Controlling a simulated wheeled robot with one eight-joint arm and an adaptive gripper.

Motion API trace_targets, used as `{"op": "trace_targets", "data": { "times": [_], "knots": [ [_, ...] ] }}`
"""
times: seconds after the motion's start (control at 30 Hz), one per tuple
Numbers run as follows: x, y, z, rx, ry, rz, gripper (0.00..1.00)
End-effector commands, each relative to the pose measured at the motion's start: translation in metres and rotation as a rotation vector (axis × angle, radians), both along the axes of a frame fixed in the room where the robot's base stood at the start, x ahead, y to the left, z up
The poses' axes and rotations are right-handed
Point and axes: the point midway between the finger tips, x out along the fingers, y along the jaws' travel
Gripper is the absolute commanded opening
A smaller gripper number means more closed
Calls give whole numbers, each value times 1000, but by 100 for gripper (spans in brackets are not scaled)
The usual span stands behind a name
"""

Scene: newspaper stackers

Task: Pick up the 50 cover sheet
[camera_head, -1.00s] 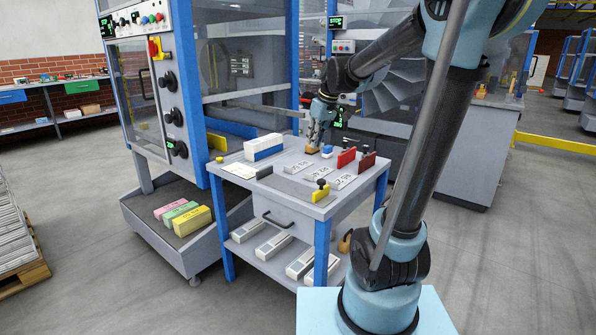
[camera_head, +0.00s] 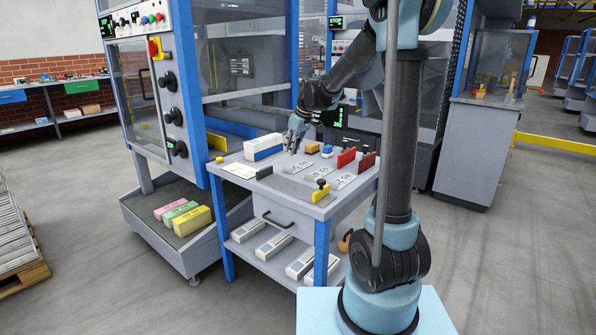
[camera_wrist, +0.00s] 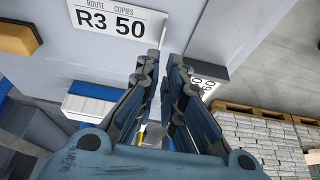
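The 50 cover sheet, a white label printed "R3 50" (camera_wrist: 119,20), lies flat on the grey table at the top of the wrist view. In the head view it appears to be the leftmost of three small sheets (camera_head: 298,167), with small, hard-to-read print. My gripper (camera_head: 292,148) is above the table, just behind that sheet and beside the blue-and-white block. In the wrist view my gripper (camera_wrist: 164,62) has a narrow gap between its fingers with nothing seen held. The sheet lies apart from the fingers, up and to the left.
A tan block (camera_head: 313,147) and a blue-and-white block (camera_head: 264,146) stand on the table (camera_head: 284,188). Red holders (camera_head: 347,158) and a yellow-and-black stamp (camera_head: 320,191) are at the right. Another printed sheet (camera_head: 239,170) lies at the left edge, beside a dark block.

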Motion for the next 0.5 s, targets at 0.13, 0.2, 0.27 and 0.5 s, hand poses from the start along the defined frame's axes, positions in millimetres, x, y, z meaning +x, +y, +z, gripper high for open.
{"op": "trace_targets", "data": {
  "times": [0.13, 0.2, 0.27, 0.5],
  "knots": [
    [6, 7, -21, 0, 0, 1, 8],
    [7, 9, -28, 0, 0, 1, 8],
    [8, 10, -32, -1, -1, 0, 8],
    [11, 13, -44, -1, -1, 0, 8]
  ]
}}
